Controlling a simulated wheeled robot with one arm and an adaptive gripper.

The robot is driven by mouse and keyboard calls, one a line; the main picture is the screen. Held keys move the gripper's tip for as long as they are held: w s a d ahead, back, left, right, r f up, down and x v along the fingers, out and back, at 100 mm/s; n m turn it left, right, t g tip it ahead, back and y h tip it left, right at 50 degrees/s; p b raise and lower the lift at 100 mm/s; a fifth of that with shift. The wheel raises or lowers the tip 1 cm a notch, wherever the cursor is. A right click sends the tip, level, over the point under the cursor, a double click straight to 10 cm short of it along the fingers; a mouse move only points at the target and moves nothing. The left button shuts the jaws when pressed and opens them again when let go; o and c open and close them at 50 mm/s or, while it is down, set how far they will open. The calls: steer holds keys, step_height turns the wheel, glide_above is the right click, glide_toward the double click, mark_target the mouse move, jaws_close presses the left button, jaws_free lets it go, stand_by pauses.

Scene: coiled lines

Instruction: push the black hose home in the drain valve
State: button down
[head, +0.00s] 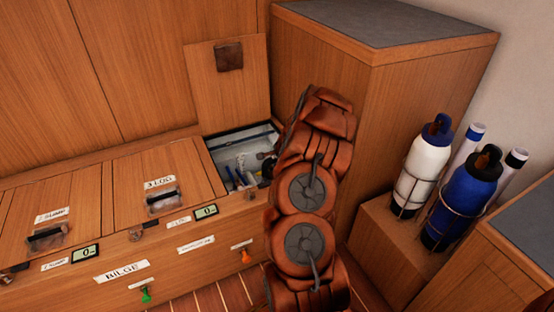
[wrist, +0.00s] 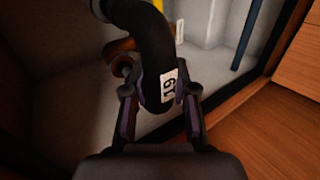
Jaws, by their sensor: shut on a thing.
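My gripper (wrist: 160,108) is shut on the black hose (wrist: 150,40) in the wrist view. A finger lies on each side of it, next to a white tag that seems to read 19. The hose bends up and to the left, out of the top of the view. A copper-brown fitting (wrist: 120,48), perhaps the drain valve, shows partly behind the hose at its left. I cannot tell whether the hose is seated in it. In the head view, my orange arm hides most of the gripper and hose by the open locker (head: 228,137).
A yellow line and a blue line (wrist: 246,35) stand in the locker. Its dark rim (wrist: 225,92) and a wooden face (wrist: 298,60) are close at the right. The lifted lid (head: 225,95) stands behind. Closed lids lie left; caged bottles (head: 425,165) stand right.

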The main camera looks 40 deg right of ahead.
steer(key=shift+f+b, duration=1)
steer(key=shift+f, duration=0.9)
steer(key=c, duration=0.8)
jaws_free()
steer(key=shift+c, duration=0.2)
steer(key=o, duration=0.4)
steer(key=shift+r, duration=0.15)
steer(key=shift+r+p, duration=3.45)
steer(key=shift+p, duration=0.15)
